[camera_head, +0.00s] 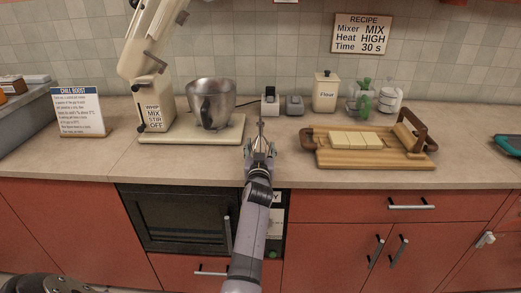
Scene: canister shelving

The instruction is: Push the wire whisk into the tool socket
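The stand mixer (154,100) is cream, with its head (150,40) tilted up and its steel bowl (210,103) on the base. A grey fitting shows on the raised head's underside; the tool socket itself is too small to make out.
A wooden board (375,159) with pale blocks lies to the right. A Flour canister (326,92), glass jars (390,95) and two small grey boxes (294,105) stand behind. A Chill Boost sign (80,111) stands left of the mixer. The counter (110,160) is clear at the front left.

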